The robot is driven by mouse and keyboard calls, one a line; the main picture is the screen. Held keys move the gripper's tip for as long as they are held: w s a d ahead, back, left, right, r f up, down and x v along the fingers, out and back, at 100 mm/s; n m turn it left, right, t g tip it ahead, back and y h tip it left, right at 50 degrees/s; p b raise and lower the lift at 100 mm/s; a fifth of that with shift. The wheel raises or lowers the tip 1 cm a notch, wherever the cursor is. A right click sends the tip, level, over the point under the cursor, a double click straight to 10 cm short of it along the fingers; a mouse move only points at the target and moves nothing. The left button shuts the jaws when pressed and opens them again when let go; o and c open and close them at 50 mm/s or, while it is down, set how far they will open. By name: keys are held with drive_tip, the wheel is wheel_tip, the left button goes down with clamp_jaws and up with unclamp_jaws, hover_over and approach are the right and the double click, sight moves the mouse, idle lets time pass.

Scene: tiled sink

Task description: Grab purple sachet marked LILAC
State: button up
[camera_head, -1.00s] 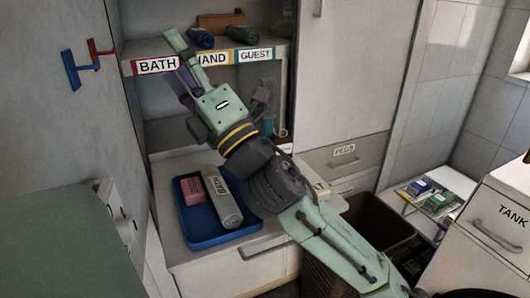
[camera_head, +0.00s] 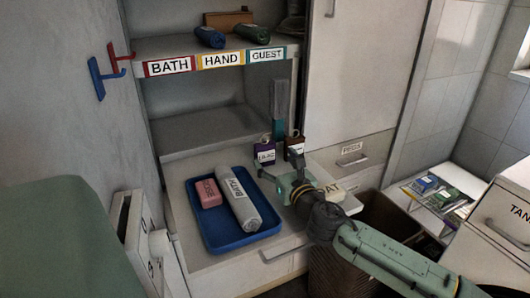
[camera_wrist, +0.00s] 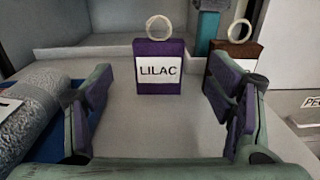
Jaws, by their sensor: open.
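The purple sachet (camera_wrist: 160,68) stands upright on the counter, with a white label reading LILAC and a pale ring on top. In the head view the sachet (camera_head: 265,153) is at the back of the counter, right of the blue tray. My gripper (camera_wrist: 160,105) is open and empty, its two fingers spread wide to either side. The sachet lies ahead of the fingers, centred between them and apart from both. In the head view my gripper (camera_head: 278,178) is low over the counter, just in front of the sachet.
A brown sachet (camera_wrist: 233,65) with a ring stands right of the purple one, close to my right finger's path. The blue tray (camera_head: 250,239) holds a pink bar (camera_head: 208,193) and a grey BATH roll (camera_head: 240,199) on the left. A teal upright object (camera_head: 279,107) stands behind.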

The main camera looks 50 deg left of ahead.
sight(267, 151)
drive_tip(key=p+x, duration=0.2)
drive_tip(key=x, duration=0.5)
drive_tip(key=shift+a+f+p, duration=0.15)
drive_tip(key=shift+a+p, duration=0.15)
drive_tip(key=shift+a, duration=0.05)
drive_tip(key=c, duration=1.2)
